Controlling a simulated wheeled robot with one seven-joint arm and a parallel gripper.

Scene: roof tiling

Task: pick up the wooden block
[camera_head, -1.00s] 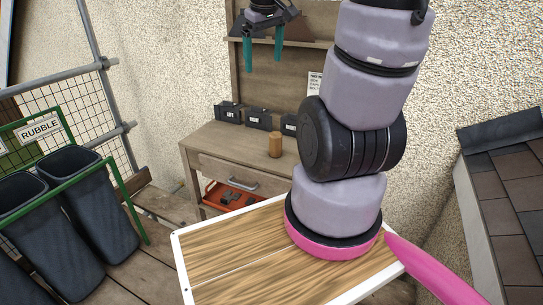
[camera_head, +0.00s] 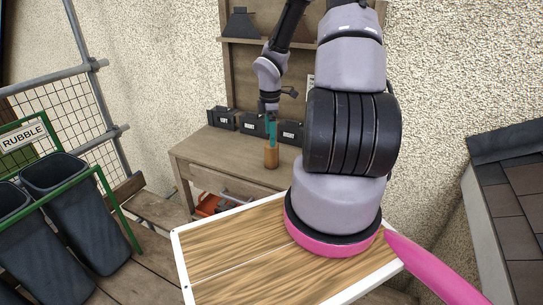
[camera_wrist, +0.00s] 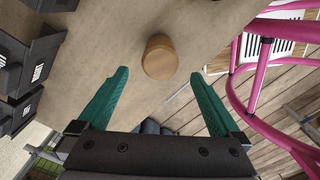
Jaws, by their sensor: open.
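The wooden block (camera_head: 271,157) is a small light-brown cylinder standing upright on the workbench (camera_head: 215,147). In the wrist view the block (camera_wrist: 160,58) shows from above, ahead of the fingertips and roughly midway between them. My gripper (camera_head: 271,133) has teal fingers and points down just above the block in the head view. In the wrist view my gripper (camera_wrist: 160,82) is open, with the two fingers well apart and nothing between them. Whether a finger touches the block cannot be told from the head view.
Several dark labelled bins (camera_head: 254,125) stand along the back of the bench, close behind the block. An orange drawer tray (camera_head: 207,204) shows below the bench top. Rubble bins (camera_head: 70,200) stand at the left. The bench left of the block is clear.

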